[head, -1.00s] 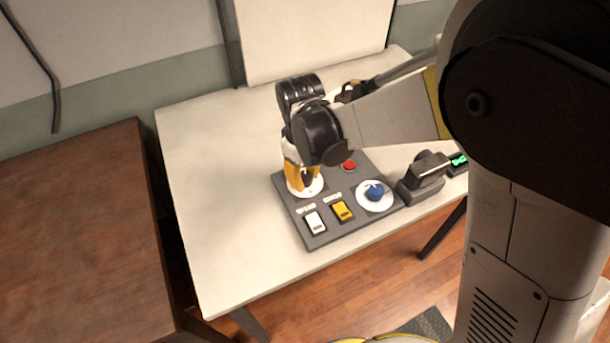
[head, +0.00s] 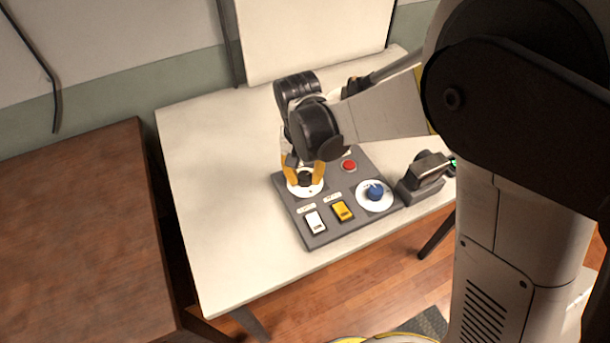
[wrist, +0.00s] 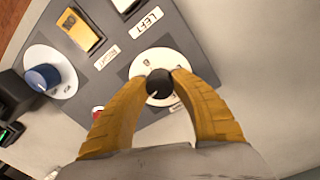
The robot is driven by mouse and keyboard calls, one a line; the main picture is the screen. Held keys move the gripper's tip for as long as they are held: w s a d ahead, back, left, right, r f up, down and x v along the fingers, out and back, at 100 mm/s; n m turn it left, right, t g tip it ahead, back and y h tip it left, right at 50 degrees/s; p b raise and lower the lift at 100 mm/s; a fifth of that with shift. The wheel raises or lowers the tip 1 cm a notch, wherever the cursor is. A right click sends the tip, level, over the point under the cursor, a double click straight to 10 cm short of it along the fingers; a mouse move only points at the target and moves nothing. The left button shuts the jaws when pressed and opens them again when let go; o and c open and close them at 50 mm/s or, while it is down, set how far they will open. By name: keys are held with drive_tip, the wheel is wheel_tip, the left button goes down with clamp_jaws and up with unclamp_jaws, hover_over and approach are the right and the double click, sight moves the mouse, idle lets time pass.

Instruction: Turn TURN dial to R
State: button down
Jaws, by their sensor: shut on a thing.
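A black dial knob (wrist: 159,86) sits on a round white plate (wrist: 151,61) on a grey control panel (wrist: 183,33). My gripper (wrist: 162,80) has its yellow fingers on opposite sides of this knob, shut on it. In the head view my gripper (head: 304,179) is at the panel's far left corner, over the white plate (head: 305,189). A light mark on the knob points toward the lower left in the wrist view. The plate's lettering is too small to read. A blue dial (head: 375,192) on another white plate also shows in the wrist view (wrist: 43,77).
The panel also holds a white switch (head: 314,222), a yellow switch (head: 342,211) and a red button (head: 349,165). A dark device (head: 424,178) stands right of the panel. The white table (head: 218,205) is clear on the left. A brown table (head: 80,225) stands farther left.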

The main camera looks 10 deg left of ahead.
sight(302, 176)
drive_tip(key=shift+m, duration=0.6)
drive_tip(key=c, duration=1)
unclamp_jaws()
drive_tip(key=shift+r, duration=0.1)
wheel_tip(302, 176, up, 12)
drive_tip(key=shift+a, duration=0.35)
